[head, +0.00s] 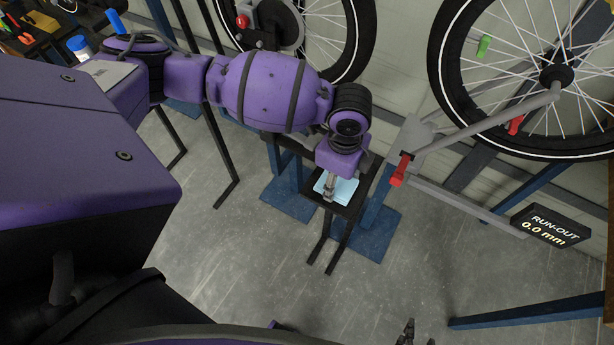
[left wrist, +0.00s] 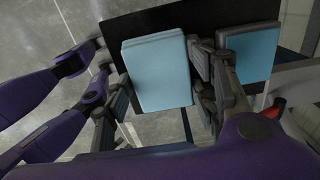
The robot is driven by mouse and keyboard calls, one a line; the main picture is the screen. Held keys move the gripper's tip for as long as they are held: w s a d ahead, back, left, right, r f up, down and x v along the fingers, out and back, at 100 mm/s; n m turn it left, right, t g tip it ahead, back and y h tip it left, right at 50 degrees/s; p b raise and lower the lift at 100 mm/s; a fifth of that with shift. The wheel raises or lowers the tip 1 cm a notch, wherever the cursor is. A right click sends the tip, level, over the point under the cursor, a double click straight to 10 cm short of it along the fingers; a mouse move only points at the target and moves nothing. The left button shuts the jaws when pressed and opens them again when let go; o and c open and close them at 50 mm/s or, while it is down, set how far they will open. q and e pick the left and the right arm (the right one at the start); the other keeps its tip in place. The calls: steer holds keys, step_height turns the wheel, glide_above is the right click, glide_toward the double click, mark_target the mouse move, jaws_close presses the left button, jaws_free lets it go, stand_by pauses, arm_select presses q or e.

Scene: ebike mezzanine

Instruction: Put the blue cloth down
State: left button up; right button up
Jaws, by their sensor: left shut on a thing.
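A light blue folded cloth (left wrist: 157,75) sits between the fingers of my left gripper (left wrist: 160,95) in the left wrist view. In the head view, the left gripper (head: 330,186) points down at the blue cloth (head: 346,190), over a small black platform (head: 352,211). The gripper is shut on the cloth. I cannot tell whether the cloth touches the platform. A second light blue piece (left wrist: 250,52) shows beyond the right finger in the wrist view; I cannot tell if it is separate. My right gripper (head: 410,334) is partly visible at the bottom edge of the head view.
A wheel stand with a grey arm and red clamp (head: 398,175) stands right of the platform. A run-out display (head: 552,227) is farther right. Bike wheels (head: 540,75) hang behind. Blue feet (head: 365,232) and black legs reach the floor. Grey floor (head: 240,270) in front is clear.

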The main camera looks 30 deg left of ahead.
mark_target(338, 182)
arm_select(q)
steer(key=shift+w+r, duration=0.1)
steer(key=o, duration=1)
step_height(338, 182, up, 12)
steer(key=p, duration=0.1)
stand_by(0.4)
